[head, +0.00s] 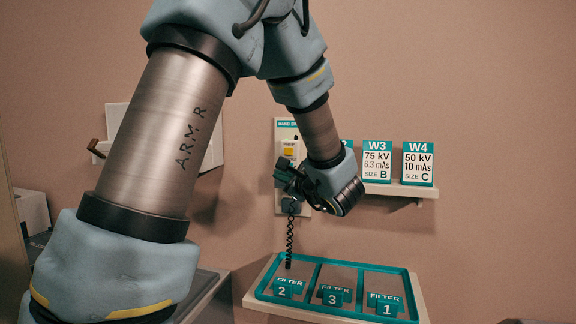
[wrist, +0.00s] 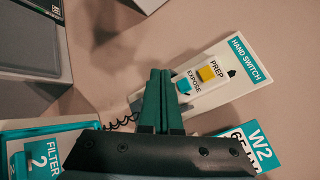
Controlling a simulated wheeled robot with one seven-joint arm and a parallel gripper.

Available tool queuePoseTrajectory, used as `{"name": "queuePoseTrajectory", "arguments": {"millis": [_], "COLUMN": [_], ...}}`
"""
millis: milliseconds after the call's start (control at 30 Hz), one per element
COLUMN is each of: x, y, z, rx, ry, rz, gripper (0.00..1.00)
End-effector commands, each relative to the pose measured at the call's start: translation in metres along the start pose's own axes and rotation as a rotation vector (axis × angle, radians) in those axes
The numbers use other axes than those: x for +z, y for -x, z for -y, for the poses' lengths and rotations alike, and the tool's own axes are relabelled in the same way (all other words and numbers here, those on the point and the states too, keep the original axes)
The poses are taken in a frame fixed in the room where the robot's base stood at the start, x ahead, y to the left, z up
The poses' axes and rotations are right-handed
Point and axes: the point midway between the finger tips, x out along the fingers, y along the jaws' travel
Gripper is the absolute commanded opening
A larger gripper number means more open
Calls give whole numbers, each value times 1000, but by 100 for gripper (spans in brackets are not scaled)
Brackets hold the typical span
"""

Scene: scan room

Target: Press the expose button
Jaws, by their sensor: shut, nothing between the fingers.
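The hand switch (wrist: 232,65) is a white plate with a teal header on the wall. In the wrist view it carries a yellow PREP button (wrist: 207,73) and a teal EXPOSE button (wrist: 183,86). My gripper (wrist: 160,72) is shut and empty, its two green fingers side by side. In that picture the fingertips lie just left of the EXPOSE button; I cannot tell whether they touch the switch. In the head view the hand switch (head: 287,127) shows above my gripper (head: 280,176), which hides the EXPOSE button there.
A coiled cord (head: 290,238) hangs below the switch. A teal tray (head: 361,267) with filters 1, 2 and 3 sits below. Cards W3 (head: 377,160) and W4 (head: 418,164) stand on a shelf (head: 400,189) at right; W2 (wrist: 262,146) is close to my gripper.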

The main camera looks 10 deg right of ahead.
Motion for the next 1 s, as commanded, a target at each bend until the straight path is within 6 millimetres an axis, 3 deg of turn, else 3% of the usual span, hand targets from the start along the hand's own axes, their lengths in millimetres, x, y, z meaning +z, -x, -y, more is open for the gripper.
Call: {"name": "queuePoseTrajectory", "arguments": {"millis": [400, 1000], "x": [-26, -30], "y": [-36, -42], "z": [25, 30], "rx": [1, 1], "ry": [1, 0], "rz": [1, 0], "gripper": [0, 0]}}
